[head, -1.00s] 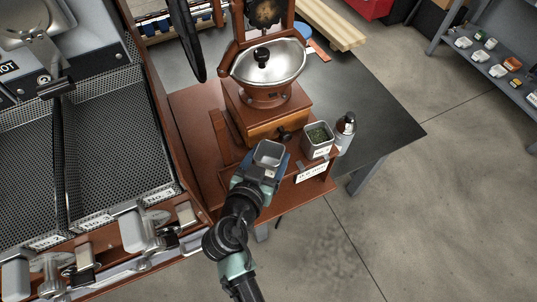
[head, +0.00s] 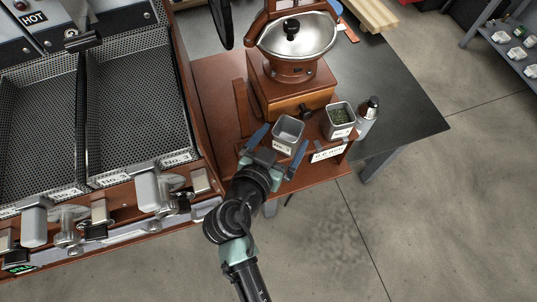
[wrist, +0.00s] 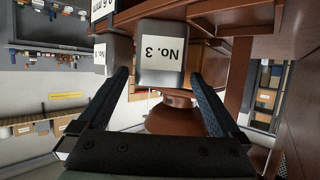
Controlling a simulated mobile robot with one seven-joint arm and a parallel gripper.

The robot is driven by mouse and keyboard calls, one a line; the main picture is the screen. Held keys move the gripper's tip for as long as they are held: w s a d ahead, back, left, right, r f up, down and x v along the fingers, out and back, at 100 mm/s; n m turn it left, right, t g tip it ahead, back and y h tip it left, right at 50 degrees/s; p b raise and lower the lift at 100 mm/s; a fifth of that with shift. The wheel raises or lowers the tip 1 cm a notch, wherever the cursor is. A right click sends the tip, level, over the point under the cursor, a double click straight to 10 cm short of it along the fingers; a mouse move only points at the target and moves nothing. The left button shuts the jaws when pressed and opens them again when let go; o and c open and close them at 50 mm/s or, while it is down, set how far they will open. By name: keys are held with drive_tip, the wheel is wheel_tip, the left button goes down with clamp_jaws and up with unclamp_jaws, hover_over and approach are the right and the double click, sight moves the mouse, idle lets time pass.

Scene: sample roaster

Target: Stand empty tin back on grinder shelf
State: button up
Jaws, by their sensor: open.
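The empty tin (head: 287,134) is a square grey metal tin with a "No. 3" label. It stands upright on the wooden grinder shelf (head: 262,147), and its bare inside shows from above. My gripper (head: 285,139) is open, with one blue finger on each side of the tin. In the wrist view, the tin (wrist: 162,55) sits upside down in the picture, beyond and between the spread fingers (wrist: 163,85), with gaps on both sides. The tin's underside contact with the shelf is not clearly shown.
A second tin (head: 340,119) with green contents stands to the right on the shelf, and a bottle (head: 367,112) is beside it. The grinder (head: 292,85) rises behind. The roaster's trays (head: 130,95) lie left. Open floor (head: 400,220) is at the right front.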

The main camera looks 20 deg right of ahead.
drive_tip(key=v, duration=0.9)
drive_tip(key=shift+b, duration=0.4)
drive_tip(key=shift+s, duration=0.15)
